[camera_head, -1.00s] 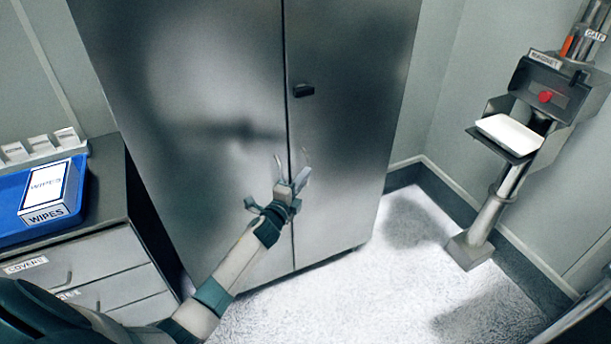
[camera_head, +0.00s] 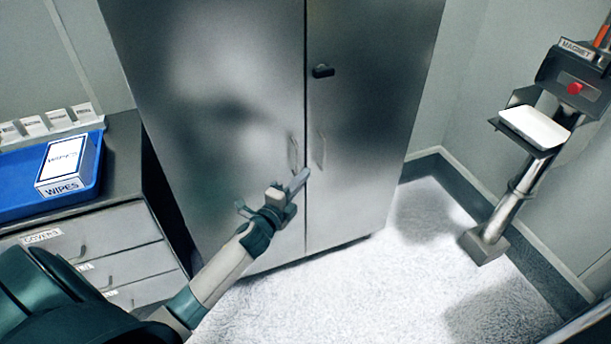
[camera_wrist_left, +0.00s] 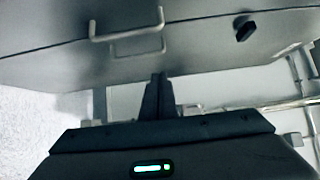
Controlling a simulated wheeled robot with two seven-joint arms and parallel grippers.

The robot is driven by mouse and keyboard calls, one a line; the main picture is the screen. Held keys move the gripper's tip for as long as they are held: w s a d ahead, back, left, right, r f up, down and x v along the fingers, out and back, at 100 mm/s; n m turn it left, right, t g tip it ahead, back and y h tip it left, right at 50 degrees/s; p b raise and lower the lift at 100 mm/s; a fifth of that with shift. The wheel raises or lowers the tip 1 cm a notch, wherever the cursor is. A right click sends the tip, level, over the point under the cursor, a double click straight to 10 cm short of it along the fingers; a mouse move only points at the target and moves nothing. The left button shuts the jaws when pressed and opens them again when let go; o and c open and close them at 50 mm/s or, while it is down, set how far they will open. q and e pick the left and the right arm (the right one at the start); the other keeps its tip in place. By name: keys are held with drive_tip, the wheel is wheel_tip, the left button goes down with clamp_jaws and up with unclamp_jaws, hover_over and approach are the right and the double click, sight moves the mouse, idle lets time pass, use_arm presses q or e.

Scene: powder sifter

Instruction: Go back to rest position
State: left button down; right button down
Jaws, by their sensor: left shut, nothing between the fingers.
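My left gripper (camera_head: 300,182) is in front of the tall grey metal cabinet (camera_head: 220,110), a little below and beside its two door handles (camera_head: 320,152). Its fingers are together with nothing between them. In the left wrist view the shut fingers (camera_wrist_left: 155,95) point toward the cabinet doors, and the handles (camera_wrist_left: 128,34) show beyond them, apart from the fingers. Both cabinet doors look closed. My right gripper is not in either view.
A drawer unit (camera_head: 120,235) at the left carries a blue tray (camera_head: 20,208) with a wipes box (camera_head: 64,165). At the right a pipe stand holds a magnet box (camera_head: 575,85) and a white tray (camera_head: 535,126). The floor (camera_head: 370,285) between is clear.

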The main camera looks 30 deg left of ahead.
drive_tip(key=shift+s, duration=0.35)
use_arm(q)
drive_tip(key=shift+f, duration=0.1)
drive_tip(key=s+d+f+n+g, duration=0.1)
drive_tip(key=s+f+n+g, duration=0.2)
drive_tip(key=s+f, duration=0.7)
drive_tip(key=s+d+f+n+g, duration=0.1)
drive_tip(key=s+f+n+g, duration=0.2)
drive_tip(key=f, duration=1.3)
drive_tip(key=s+d+f+n+g, duration=0.1)
drive_tip(key=s+f+n+g, duration=0.2)
drive_tip(key=s+f, duration=0.7)
drive_tip(key=s+d+f+n+g, duration=0.2)
drive_tip(key=s+f, duration=0.5)
drive_tip(key=s, duration=0.3)
drive_tip(key=s+d+f+n+g, duration=0.2)
drive_tip(key=s+f, duration=0.5)
drive_tip(key=s, duration=0.4)
drive_tip(key=s+d+f+n+g, duration=0.2)
drive_tip(key=s+f, duration=0.4)
drive_tip(key=s, duration=0.5)
drive_tip(key=shift+s+d+f+n+g, duration=0.25)
drive_tip(key=shift+d+f+n+g, duration=0.2)
drive_tip(key=shift+d, duration=0.6)
drive_tip(key=shift+w+r, duration=0.1)
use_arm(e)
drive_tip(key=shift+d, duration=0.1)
